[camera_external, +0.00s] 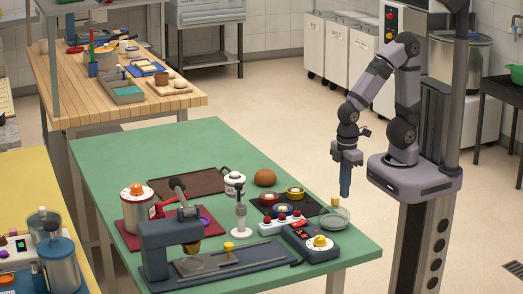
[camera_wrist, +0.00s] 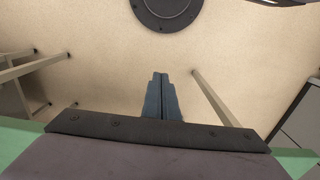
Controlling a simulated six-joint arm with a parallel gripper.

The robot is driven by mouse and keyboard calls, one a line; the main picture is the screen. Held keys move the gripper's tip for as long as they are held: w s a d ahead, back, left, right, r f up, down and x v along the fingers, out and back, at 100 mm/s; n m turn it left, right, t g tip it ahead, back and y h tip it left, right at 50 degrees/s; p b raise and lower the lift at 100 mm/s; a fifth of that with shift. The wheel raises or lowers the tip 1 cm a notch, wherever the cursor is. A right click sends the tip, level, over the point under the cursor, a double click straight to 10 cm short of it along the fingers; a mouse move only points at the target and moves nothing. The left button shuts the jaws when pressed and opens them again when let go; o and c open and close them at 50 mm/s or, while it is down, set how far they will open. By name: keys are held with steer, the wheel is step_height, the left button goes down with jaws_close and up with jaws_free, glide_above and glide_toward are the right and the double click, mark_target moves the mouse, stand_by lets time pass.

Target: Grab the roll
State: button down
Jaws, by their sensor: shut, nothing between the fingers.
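A round brown roll (camera_external: 265,178) sits on the green table (camera_external: 190,140), near its right edge, in the external view. My gripper (camera_external: 345,194) hangs pointing down just off the table's right edge, to the right of the roll and apart from it. Its blue fingers are together with nothing between them. In the wrist view the closed fingers (camera_wrist: 161,82) show over the floor, and the roll is not visible there.
A press-like machine (camera_external: 170,245) stands at the front. The table's far left part is clear.

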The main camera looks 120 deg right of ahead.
stand_by(0.4)
steer(key=c, duration=0.7)
jaws_free()
